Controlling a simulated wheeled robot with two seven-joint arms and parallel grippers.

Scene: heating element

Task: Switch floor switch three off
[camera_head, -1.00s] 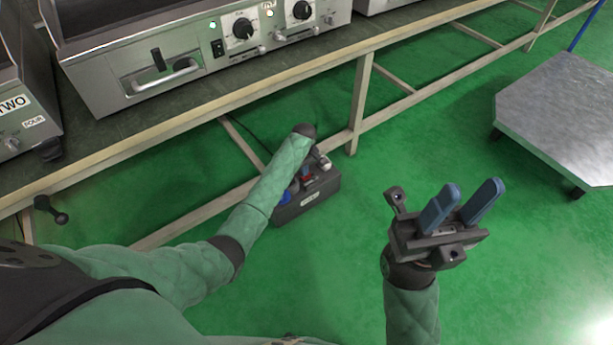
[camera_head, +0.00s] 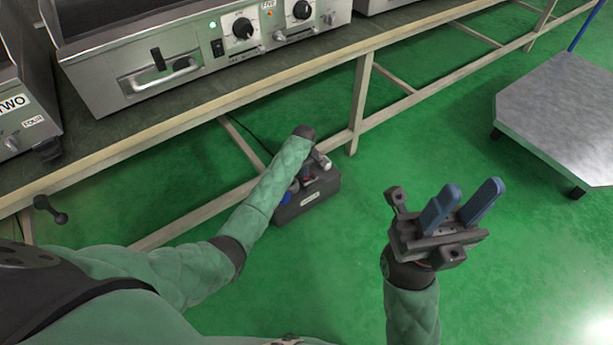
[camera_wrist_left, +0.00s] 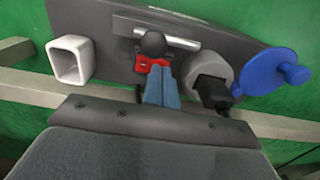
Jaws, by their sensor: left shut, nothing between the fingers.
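The floor switch box (camera_head: 307,198) is dark grey and sits on the green floor under the table edge, partly covered by my left arm. In the left wrist view its panel (camera_wrist_left: 105,55) carries a red switch (camera_wrist_left: 152,66) with a black ball-shaped part (camera_wrist_left: 153,43) beside it. My left gripper (camera_wrist_left: 160,82) is shut and empty, its blue fingertips at the red switch; I cannot tell whether they touch. In the head view its fingers are mostly hidden behind the wrist. My right gripper (camera_head: 461,205) is open and empty, raised over the floor away from the box.
On the panel are a white square socket (camera_wrist_left: 71,59), a grey socket with a black plug (camera_wrist_left: 212,86) and a blue cap (camera_wrist_left: 262,70). A griddle (camera_head: 150,75) stands above. A metal cart (camera_head: 560,110) is at right.

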